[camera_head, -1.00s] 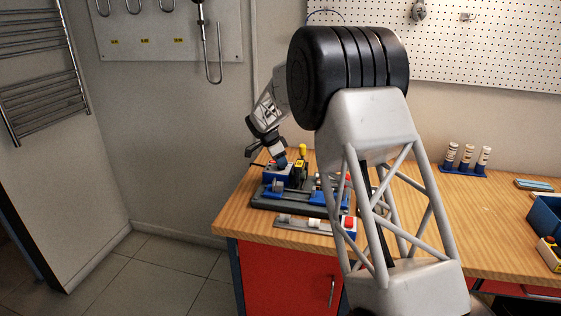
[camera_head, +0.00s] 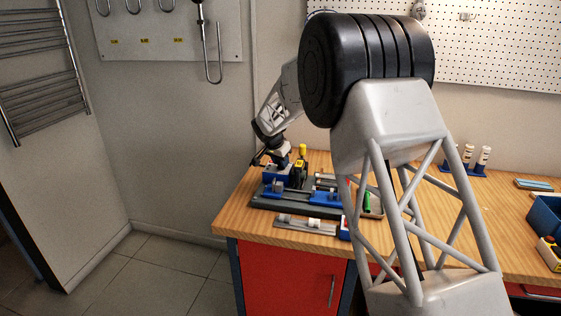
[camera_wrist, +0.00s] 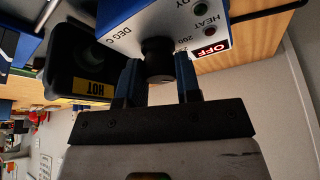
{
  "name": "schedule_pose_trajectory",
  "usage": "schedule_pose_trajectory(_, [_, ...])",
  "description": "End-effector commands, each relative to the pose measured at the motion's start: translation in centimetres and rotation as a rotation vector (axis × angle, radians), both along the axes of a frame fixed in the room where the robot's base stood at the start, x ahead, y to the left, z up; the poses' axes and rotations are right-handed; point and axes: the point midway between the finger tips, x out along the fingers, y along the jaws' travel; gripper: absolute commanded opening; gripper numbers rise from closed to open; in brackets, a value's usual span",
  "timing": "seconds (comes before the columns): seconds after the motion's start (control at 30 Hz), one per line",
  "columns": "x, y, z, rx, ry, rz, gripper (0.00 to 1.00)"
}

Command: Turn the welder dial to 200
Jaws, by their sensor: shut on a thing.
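The welder is a blue box with a white face (camera_wrist: 150,22) reading "DEG C", "HEAT" and "200", with a red "OFF" label, in the wrist view. Its black round dial (camera_wrist: 160,68) sits between the two blue fingers of my gripper (camera_wrist: 157,58), which is shut on it. The dial's pointer mark cannot be made out, so its setting is unclear. In the head view the welder (camera_head: 273,176) is at the bench's left end, with my gripper (camera_head: 277,163) over it; the dial is hidden there.
A black holder with a yellow "HOT" label (camera_wrist: 90,88) stands close beside the welder. A blue and grey fixture (camera_head: 285,205) lies in front of it on the wooden bench (camera_head: 250,235). A blue bin (camera_head: 545,215) is at the right.

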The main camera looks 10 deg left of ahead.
Motion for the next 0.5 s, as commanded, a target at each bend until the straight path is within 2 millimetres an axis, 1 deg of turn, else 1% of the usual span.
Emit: schedule_pose_trajectory(0.5, [-0.02, -0.22, 0.00, 0.001, 0.001, 0.391, 0.08])
